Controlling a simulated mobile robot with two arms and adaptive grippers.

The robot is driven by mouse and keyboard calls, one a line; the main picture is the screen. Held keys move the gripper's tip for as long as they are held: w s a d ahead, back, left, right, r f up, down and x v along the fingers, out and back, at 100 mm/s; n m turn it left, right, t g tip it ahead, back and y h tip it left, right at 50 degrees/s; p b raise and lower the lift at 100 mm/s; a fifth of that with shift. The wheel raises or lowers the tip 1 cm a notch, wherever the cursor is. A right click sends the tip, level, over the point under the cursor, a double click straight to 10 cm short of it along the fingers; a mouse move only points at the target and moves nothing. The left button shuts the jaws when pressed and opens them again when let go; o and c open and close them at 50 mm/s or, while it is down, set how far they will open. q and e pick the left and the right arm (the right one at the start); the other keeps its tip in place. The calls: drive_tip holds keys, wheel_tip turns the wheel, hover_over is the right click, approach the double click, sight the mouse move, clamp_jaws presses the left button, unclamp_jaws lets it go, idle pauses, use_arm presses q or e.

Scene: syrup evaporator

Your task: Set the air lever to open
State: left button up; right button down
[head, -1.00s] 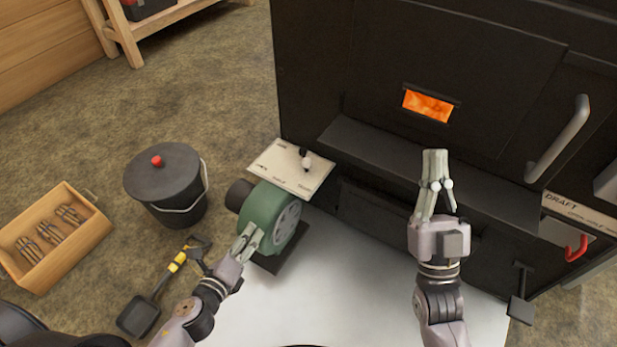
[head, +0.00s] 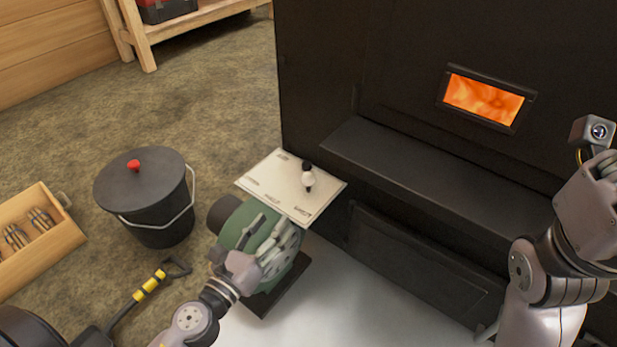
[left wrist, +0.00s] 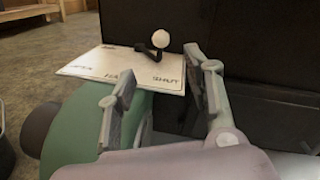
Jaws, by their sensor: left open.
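The air lever (head: 308,179) is a short dark handle with a white ball knob. It stands on a pale plate (head: 270,172) above the green blower (head: 232,222). In the left wrist view the lever's knob (left wrist: 162,39) is beyond my fingers, and the plate (left wrist: 100,62) reads OPEN at left and SHUT at right. The knob appears nearer the SHUT side. My left gripper (head: 270,230) is open and empty in front of the plate, apart from the lever; its spread fingers also show in the left wrist view (left wrist: 167,75). My right gripper (head: 604,165) is partly cut off at the right edge.
The black evaporator (head: 400,70) with a glowing window (head: 484,100) and a jutting ledge (head: 430,165) stands behind and right of the plate. A lidded black bucket (head: 150,205), a yellow-banded shovel (head: 150,285) and a wooden crate (head: 70,238) are on the floor at left.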

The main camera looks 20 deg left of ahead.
sight(305, 181)
use_arm(q)
drive_tip(key=w+d, duration=0.1)
drive_tip(key=w, duration=0.4)
drive_tip(key=w+d, duration=0.1)
drive_tip(key=w, duration=0.4)
drive_tip(key=w+d, duration=0.1)
drive_tip(key=w, duration=0.5)
drive_tip(key=shift+d+p, duration=0.1)
drive_tip(key=shift+p, duration=0.3)
drive_tip(key=shift+c, duration=0.3)
clamp_jaws()
